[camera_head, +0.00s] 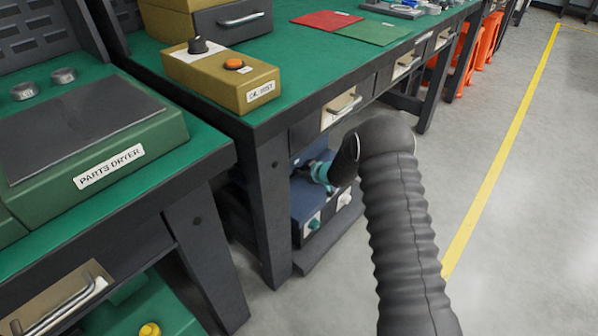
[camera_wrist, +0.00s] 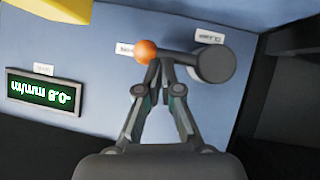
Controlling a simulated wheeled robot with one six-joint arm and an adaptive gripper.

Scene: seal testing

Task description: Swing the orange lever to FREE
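In the wrist view an orange ball knob (camera_wrist: 145,50) sits at the end of a short grey lever. The lever runs left from a round grey hub (camera_wrist: 215,63) on a blue panel (camera_wrist: 110,42). One small white label (camera_wrist: 127,50) is just left of the knob, and another (camera_wrist: 209,37) is above the hub. Their upside-down text is too small to read surely. My gripper (camera_wrist: 162,64) has its fingertips together at the lever, just right of and below the knob. Whether they pinch it is unclear. In the head view my gripper (camera_head: 325,172) reaches under the bench; the knob is hidden.
A lit display (camera_wrist: 44,91) with upside-down green text is on the panel's left. A yellow part (camera_wrist: 62,8) juts in at top left. In the head view the blue unit (camera_head: 307,203) sits on a low shelf beside a dark bench leg (camera_head: 272,215). Open floor lies right.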

